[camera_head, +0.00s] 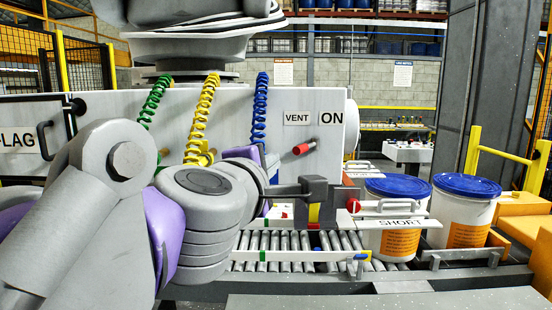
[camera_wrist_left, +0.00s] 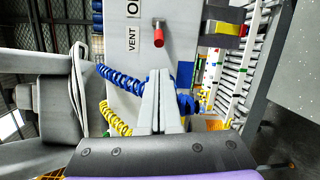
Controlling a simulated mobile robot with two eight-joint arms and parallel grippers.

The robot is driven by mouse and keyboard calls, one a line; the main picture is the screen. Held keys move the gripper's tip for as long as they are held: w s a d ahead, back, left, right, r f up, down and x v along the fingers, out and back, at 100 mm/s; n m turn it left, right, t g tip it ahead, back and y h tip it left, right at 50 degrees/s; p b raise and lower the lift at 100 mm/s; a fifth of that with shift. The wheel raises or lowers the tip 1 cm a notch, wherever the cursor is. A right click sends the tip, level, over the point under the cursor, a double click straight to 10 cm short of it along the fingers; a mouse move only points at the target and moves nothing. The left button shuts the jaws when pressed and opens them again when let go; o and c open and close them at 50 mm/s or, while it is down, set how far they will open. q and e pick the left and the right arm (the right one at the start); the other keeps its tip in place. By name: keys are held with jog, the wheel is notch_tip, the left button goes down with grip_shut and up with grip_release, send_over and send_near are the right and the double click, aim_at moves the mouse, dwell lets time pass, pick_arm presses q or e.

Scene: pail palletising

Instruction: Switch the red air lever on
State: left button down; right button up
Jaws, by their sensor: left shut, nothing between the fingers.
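The red air lever (camera_head: 304,148) is on the pale machine panel, below the VENT label (camera_head: 297,118) and the ON label (camera_head: 331,118). Its red handle points left, toward the VENT side and away from ON. It also shows near the top of the left wrist view (camera_wrist_left: 158,39). My left gripper (camera_head: 299,189) is below the lever in the head view, apart from it. In the left wrist view its narrow grey fingers (camera_wrist_left: 160,72) are together and empty, pointing toward the panel. My right gripper is not in view.
Blue (camera_head: 260,108), yellow (camera_head: 202,115) and green (camera_head: 153,100) coiled hoses hang before the panel. A dark block with yellow and red parts (camera_head: 313,213) is close by the gripper. Blue-lidded pails (camera_head: 398,188) stand right of the roller conveyor (camera_head: 290,240). Space directly before the lever looks clear.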

aim_at(306, 148)
pick_arm(q)
jog(key=p+x, duration=0.1)
jog(key=x, duration=0.8)
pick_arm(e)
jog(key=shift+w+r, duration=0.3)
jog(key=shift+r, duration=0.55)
pick_arm(q)
jog(key=shift+s, duration=0.1)
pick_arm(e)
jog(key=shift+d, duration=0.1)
pick_arm(q)
jog(key=shift+s+d, duration=0.15)
jog(key=shift+d, duration=0.1)
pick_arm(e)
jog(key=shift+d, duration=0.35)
